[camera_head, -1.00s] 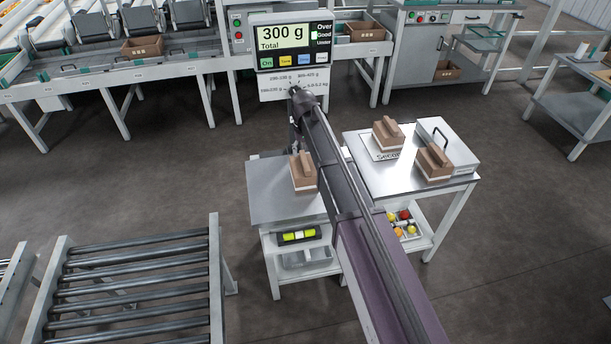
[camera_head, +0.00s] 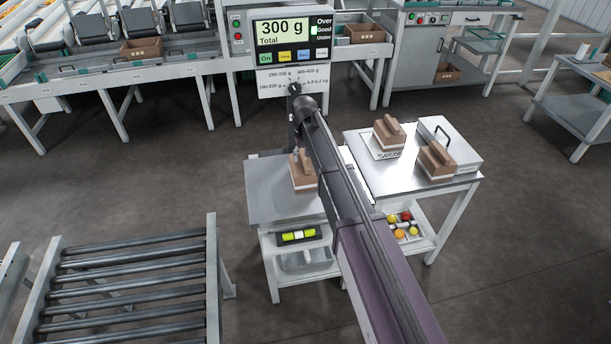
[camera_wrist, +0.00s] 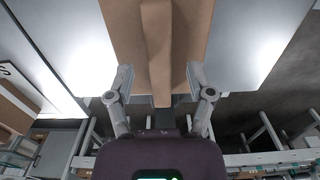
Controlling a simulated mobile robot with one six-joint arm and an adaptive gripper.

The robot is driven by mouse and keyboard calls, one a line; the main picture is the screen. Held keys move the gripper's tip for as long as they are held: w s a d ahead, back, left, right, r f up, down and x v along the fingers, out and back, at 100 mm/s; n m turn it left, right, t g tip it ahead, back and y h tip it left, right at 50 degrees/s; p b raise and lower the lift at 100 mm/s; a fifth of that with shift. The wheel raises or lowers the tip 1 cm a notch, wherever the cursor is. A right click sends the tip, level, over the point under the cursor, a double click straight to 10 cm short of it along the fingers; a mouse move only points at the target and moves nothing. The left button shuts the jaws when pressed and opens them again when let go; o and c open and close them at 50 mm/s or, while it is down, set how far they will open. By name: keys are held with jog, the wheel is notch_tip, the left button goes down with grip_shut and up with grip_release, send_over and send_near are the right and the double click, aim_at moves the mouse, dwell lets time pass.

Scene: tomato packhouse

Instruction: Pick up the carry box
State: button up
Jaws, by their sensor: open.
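A brown cardboard carry box (camera_head: 304,181) with a raised central handle stands on the scale's steel platform (camera_head: 268,192) under the display. My arm reaches over it from the front and partly covers its right side. My gripper (camera_head: 299,155) is at the top of this box. In the wrist view the open fingers (camera_wrist: 159,75) stand on either side of the box's handle (camera_wrist: 157,45), with a gap on each side. Two similar boxes, a rear one (camera_head: 388,139) and a front one (camera_head: 435,161), stand on the table at right.
The scale display (camera_head: 291,42) reads 300 g and stands behind the box. The right table (camera_head: 398,180) also carries a grey case with a black handle (camera_head: 457,146). A roller conveyor (camera_head: 135,285) is at lower left. The floor between is clear.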

jog(key=shift+f+b, duration=0.55)
jog(key=shift+f, duration=0.3)
jog(key=shift+c, duration=0.2)
grip_shut()
